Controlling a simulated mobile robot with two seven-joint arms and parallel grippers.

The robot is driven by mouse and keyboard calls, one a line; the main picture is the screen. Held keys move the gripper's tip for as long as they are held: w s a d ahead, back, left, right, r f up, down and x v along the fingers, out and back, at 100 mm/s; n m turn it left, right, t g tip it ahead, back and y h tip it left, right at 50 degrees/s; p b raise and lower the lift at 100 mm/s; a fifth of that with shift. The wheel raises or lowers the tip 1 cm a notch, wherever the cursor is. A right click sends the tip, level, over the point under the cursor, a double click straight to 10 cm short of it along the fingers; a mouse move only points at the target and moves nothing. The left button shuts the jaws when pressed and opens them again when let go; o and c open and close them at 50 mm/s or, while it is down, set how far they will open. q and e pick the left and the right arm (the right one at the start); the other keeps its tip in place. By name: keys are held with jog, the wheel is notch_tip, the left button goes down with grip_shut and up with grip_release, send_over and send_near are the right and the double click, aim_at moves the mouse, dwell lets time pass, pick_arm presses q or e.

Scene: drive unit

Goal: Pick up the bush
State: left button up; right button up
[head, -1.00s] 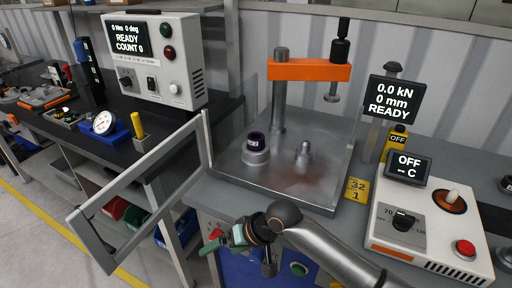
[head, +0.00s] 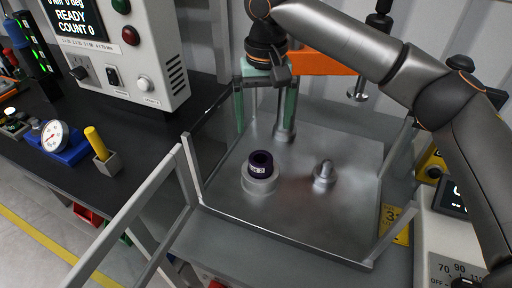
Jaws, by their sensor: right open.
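The bush is a short dark purple ring with a white label (head: 258,163). It stands upright on a round grey metal seat (head: 259,186) on the press's steel plate (head: 310,225). My right gripper (head: 265,112) comes in from the upper right, points down and is open. Its two green fingers are spread apart and empty, above and behind the bush in the picture. I cannot tell the exact height gap. My left gripper is not in view.
A grey guard frame (head: 134,205) swings out at the left. A grey control box (head: 130,50) is at the upper left.

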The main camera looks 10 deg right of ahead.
send_over(260, 158)
jog(key=s, duration=0.2)
notch_tip(260, 158, down, 6)
jog(key=shift+a+f, duration=0.1)
jog(key=shift+f, duration=2.95)
jog(key=shift+c, duration=0.2)
jog(key=c, duration=1.2)
jog(key=shift+w, duration=0.1)
jog(key=shift+c, duration=0.2)
jog(key=shift+r, duration=0.2)
